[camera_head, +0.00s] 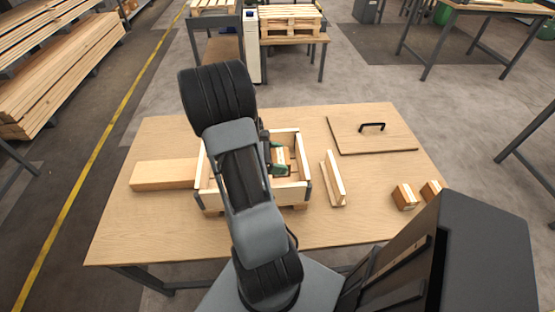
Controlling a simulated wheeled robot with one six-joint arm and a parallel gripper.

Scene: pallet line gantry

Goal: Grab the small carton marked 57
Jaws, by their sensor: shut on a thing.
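My gripper (277,158) reaches into an open wooden crate (206,196) on the table. Its green-tipped fingers are shut on a small tan carton (281,156) inside the crate's right part. No number is readable on it, so I cannot tell whether it is the one marked 57. My arm hides much of the crate's left and middle. Two more small brown cartons stand on the table at the right, one (404,197) nearer the middle and one (430,190) by the right edge. Their markings are not readable either.
A flat lid with a black handle (372,127) lies at the table's back right. A narrow wooden piece (334,178) lies right of the crate. A long wooden block (163,175) lies left of it. The table's (140,230) front left is clear.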

